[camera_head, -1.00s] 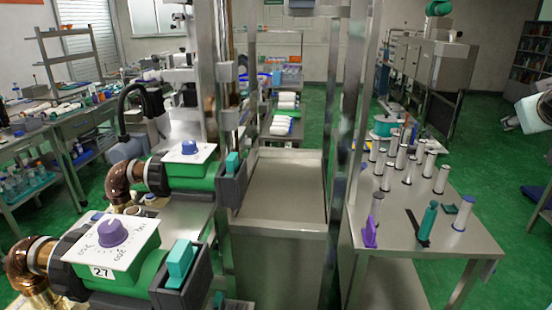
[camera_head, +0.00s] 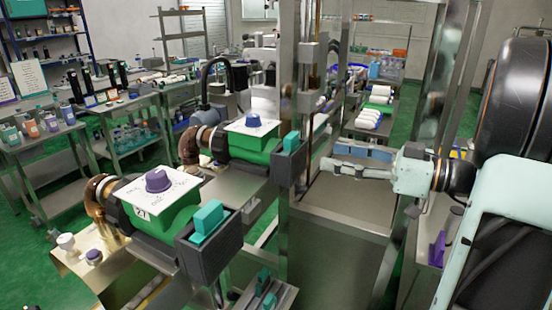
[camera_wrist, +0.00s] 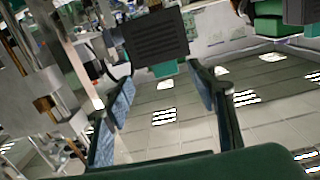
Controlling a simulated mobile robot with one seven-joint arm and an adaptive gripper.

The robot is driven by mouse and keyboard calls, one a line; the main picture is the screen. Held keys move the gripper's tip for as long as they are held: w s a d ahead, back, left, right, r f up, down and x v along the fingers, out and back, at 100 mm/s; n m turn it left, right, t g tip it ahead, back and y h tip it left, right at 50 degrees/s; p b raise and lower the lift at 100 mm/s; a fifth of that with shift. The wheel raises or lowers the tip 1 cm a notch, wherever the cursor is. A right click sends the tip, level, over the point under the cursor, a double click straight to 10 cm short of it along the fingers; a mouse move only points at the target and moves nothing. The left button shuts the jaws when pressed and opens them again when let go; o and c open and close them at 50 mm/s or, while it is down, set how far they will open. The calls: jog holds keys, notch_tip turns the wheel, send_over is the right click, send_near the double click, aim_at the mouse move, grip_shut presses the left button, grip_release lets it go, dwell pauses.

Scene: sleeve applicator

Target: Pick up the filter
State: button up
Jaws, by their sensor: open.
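I cannot tell for certain which thing is the filter. Two dark holders with teal inserts are fixed to the green-bodied units: a near holder (camera_head: 185,262) with its teal insert (camera_head: 207,221), and a far holder (camera_head: 289,172) with its teal insert (camera_head: 291,142). My gripper (camera_head: 330,167) is open, to the right of the far holder and pointing left. In the wrist view my gripper (camera_wrist: 162,96) has its two padded fingers apart with nothing between them. A dark ridged block (camera_wrist: 155,38) with a teal part (camera_wrist: 165,69) below it shows beyond the fingertips.
A steel post (camera_head: 300,110) stands by the far holder. Steel frame uprights (camera_head: 440,70) stand behind my arm. A bare steel surface (camera_head: 345,205) lies below my gripper. A purple piece (camera_head: 437,248) stands at the right, partly behind my arm. Benches with bottles are at the left.

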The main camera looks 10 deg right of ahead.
aim_at(295, 141)
jog(key=shift+n+y, duration=0.3)
jog(key=shift+y, duration=0.2)
jog(key=a, duration=0.1)
jog(key=w+a+r+p, duration=0.1)
jog(key=a, duration=0.1)
jog(key=w+a, duration=0.1)
jog(key=shift+w+a+r, duration=0.15)
jog(key=shift+w+a, duration=0.1)
jog(key=shift+w+p+x, duration=0.25)
jog(key=shift+p+x, duration=1.4)
jog(key=shift+x, duration=1.4)
jog(key=shift+d+r, duration=0.15)
jog(key=shift+d, duration=0.05)
jog(key=c, duration=1.3)
